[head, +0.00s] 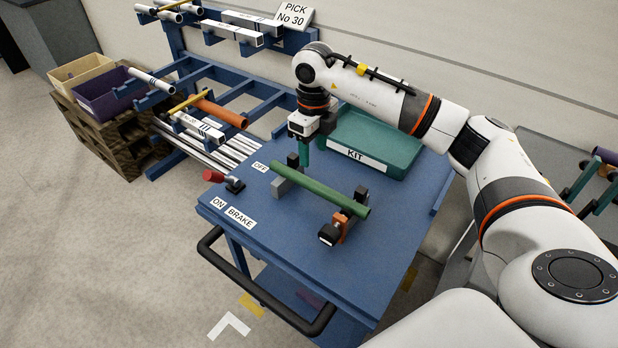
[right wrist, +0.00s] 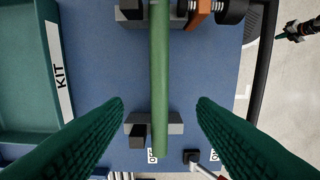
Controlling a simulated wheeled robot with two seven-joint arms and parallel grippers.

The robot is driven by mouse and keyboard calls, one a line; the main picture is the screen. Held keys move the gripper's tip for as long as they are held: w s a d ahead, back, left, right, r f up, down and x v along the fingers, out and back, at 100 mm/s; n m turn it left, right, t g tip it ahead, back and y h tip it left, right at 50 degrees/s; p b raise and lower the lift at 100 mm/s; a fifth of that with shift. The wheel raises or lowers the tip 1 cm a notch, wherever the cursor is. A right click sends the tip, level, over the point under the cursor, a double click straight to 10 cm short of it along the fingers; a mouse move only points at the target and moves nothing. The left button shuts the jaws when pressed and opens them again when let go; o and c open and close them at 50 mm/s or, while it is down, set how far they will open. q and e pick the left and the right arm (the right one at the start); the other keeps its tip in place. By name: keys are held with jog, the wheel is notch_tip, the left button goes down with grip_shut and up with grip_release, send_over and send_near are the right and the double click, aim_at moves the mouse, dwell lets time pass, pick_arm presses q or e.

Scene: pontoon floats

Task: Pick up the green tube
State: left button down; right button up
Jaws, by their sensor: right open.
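The green tube (head: 321,196) lies across two grey supports on the blue cart top, in front of the KIT tray. It also shows in the right wrist view (right wrist: 159,75), running up the picture between my fingers. My right gripper (head: 304,152) is over the tube's far-left end, pointing down. In the right wrist view its green fingers (right wrist: 160,120) are open on either side of the tube with clear gaps, not touching it. A small dark shape with a green tip (right wrist: 292,32) at the top right of that view looks like my left gripper; its jaws are unclear.
The green KIT tray (head: 395,140) stands behind the tube. An orange clamp with a black knob (head: 338,228) sits at the tube's near end. A red-handled brake lever (head: 224,181) is at the cart's left edge. A blue rack (head: 262,85) with tubes stands beyond.

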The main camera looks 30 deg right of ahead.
send_over(317, 183)
jog(key=f, duration=0.4)
jog(key=shift+a+f+p, duration=0.15)
jog(key=shift+a+p, duration=0.15)
jog(key=shift+p, duration=0.1)
jog(key=shift+f, duration=0.4)
jog(key=f, duration=0.1)
jog(key=f+p, duration=0.1)
jog(key=f, duration=0.2)
jog(key=shift+s+d+f+p, duration=0.1)
jog(key=shift+d+f+p, duration=0.15)
jog(key=shift+f+p, duration=0.15)
jog(key=shift+f, duration=0.4)
pick_arm(q)
jog(key=s+r, duration=0.2)
jog(key=s, duration=0.1)
jog(key=shift+s+r, duration=0.15)
jog(key=shift+r, duration=0.15)
pick_arm(e)
grip_shut()
